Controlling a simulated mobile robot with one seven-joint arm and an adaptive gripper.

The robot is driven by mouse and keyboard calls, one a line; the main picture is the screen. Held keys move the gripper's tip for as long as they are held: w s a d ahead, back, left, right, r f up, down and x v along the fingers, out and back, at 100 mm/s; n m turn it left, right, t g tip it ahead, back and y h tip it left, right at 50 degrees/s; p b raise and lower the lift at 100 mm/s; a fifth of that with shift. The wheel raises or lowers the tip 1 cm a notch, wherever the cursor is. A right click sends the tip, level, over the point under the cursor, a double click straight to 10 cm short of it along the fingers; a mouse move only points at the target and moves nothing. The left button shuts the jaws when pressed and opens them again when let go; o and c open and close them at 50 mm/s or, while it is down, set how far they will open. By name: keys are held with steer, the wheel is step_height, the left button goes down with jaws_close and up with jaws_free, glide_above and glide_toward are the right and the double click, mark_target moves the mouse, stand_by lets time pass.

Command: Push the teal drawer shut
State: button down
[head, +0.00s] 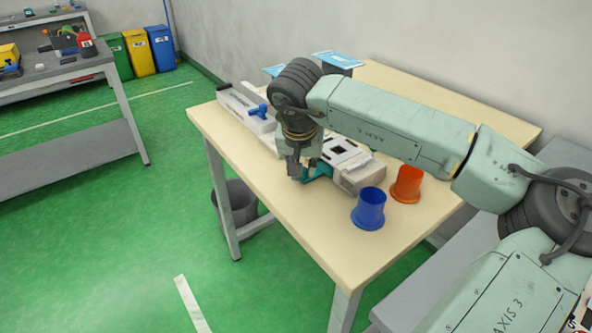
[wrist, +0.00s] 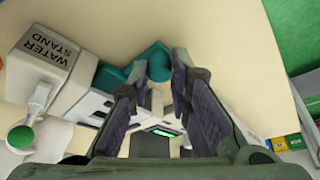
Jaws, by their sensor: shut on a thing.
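The teal drawer (head: 318,172) sticks out of the front of a white machine (head: 345,158) on the table, so it stands at least partly open. My gripper (head: 298,172) points down at the drawer's front, near the table's front edge. In the wrist view the teal drawer (wrist: 148,62) shows at and between the fingertips of my gripper (wrist: 160,70), which is shut on part of it. The fingers hide much of the drawer, and I cannot tell exactly which part is held.
A blue cup (head: 369,210) and an orange cup (head: 407,185) stand right of the machine. A white unit with a blue part (head: 257,110) stands at the back left. The wrist view shows a box labelled WATER STAND (wrist: 45,62). The table's front strip (head: 270,190) is clear.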

steer(key=shift+w+d, duration=0.65)
steer(key=shift+d, duration=0.2)
steer(key=c, duration=1.5)
jaws_free()
steer(key=shift+d, duration=0.1)
steer(key=v, duration=1.2)
